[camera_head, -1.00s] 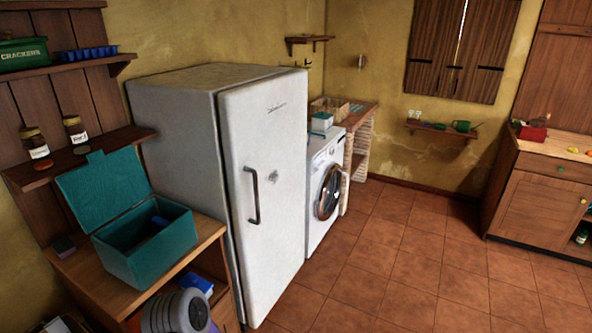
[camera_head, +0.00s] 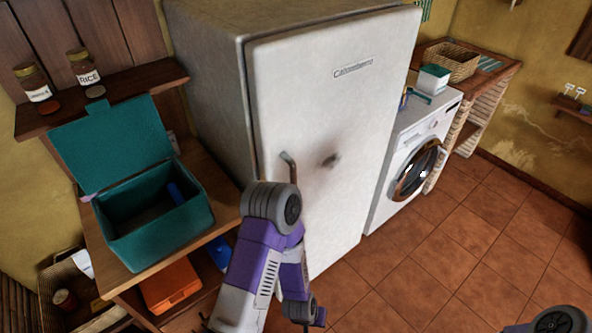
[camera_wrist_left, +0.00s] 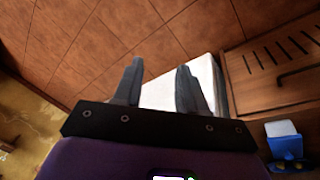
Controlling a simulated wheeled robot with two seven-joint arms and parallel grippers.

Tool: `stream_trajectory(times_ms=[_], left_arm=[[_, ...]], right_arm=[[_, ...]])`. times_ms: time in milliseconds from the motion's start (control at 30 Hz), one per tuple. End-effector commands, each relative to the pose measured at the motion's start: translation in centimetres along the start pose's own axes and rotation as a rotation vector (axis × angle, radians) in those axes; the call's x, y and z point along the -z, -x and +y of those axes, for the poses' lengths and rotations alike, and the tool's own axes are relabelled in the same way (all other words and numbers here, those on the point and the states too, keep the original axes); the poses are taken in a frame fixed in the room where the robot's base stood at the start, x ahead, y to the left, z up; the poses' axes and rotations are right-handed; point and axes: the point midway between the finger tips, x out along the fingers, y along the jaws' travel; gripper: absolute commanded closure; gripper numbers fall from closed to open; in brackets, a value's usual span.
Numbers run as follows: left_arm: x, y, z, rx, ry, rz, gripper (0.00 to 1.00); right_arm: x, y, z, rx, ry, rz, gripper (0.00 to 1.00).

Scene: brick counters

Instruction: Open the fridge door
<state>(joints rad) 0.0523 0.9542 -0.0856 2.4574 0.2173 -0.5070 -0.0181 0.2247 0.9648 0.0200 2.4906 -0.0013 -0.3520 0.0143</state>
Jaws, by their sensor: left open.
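The white fridge (camera_head: 215,70) stands at the middle left in the head view, with its door (camera_head: 330,110) closed. The dark bar handle (camera_head: 289,166) is on the door's left side. Only its upper end shows; my left arm hides the rest. The left arm rises in front of the door's lower left part, and its gripper does not show in that view. In the left wrist view my left gripper (camera_wrist_left: 159,76) has its two fingers apart. A white surface (camera_wrist_left: 178,92) lies beyond them; I cannot tell which part of which thing it is. My right gripper is not in view.
A wooden table (camera_head: 222,187) with an open teal box (camera_head: 155,236) stands left of the fridge. A washing machine (camera_head: 408,165) stands right of it. The tiled floor (camera_head: 430,265) in front is clear. Part of my right arm shows at the lower right.

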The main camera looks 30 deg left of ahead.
Motion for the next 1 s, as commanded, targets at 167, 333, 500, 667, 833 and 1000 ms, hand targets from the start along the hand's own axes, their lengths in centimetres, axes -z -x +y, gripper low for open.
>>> stream_trajectory(times_ms=[167,333,500,667,833,1000], left_arm=[[10.8,6.1,-0.9,0.242,0.042,0.435,0.59],[18.9,16.6,-0.7,0.452,0.117,0.882,0.59],[21.8,26.9,0.6,0.604,0.219,1.221,0.59],[21.8,32.4,1.3,0.682,0.295,1.382,0.59],[22.3,33.8,0.9,0.709,0.324,1.426,0.59],[24.3,33.7,-0.9,0.711,0.325,1.425,0.59]], right_arm=[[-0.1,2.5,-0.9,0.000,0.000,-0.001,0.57],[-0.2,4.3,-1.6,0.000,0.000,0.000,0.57],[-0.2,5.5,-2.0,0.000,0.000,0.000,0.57],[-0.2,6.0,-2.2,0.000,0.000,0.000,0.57],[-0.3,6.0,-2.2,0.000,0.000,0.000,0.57],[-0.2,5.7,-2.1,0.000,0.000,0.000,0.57]])
